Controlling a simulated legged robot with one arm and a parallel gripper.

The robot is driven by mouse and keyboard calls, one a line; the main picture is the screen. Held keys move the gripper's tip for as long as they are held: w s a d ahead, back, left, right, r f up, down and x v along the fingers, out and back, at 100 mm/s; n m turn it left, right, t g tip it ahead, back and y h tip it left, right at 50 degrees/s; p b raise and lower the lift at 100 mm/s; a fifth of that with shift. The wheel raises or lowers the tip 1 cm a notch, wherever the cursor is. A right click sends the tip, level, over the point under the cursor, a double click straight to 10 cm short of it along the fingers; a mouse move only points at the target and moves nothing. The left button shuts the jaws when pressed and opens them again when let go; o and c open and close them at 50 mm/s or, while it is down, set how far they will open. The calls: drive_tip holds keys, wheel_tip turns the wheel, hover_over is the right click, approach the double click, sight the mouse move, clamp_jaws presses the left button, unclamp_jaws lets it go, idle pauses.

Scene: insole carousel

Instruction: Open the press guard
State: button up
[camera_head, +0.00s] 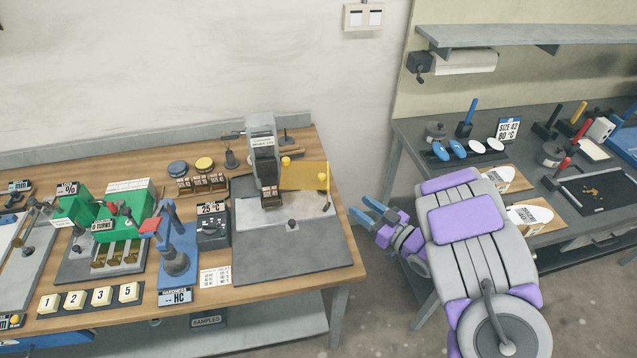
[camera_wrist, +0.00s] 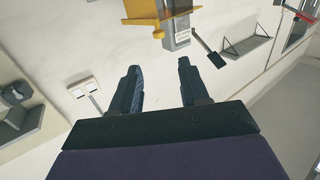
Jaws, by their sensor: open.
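The grey press (camera_head: 263,152) stands on a grey base plate at the right end of the wooden bench. My gripper (camera_head: 365,210) is open and empty, right of the bench edge and apart from the guard. In the wrist view, my open fingers (camera_wrist: 158,68) point towards the yellow guard (camera_wrist: 145,22) and the press (camera_wrist: 178,35) at the top.
A blue hardness tester (camera_head: 176,255), a dark temperature box (camera_head: 212,227) and a green machine (camera_head: 120,215) stand left on the bench. A dark workbench (camera_head: 420,130) with tools and insoles is at the right.

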sight(322, 175)
drive_tip(key=b+x, duration=0.2)
drive_tip(key=x, duration=1.3)
drive_tip(key=shift+w+r, duration=0.15)
drive_tip(key=shift+w+a+b, duration=0.15)
drive_tip(key=shift+w+b, duration=0.15)
drive_tip(key=shift+w, duration=0.1)
drive_tip(key=shift+a, duration=0.55)
drive_tip(key=shift+c, duration=1.4)
drive_tip(key=shift+w, duration=0.1)
clamp_jaws()
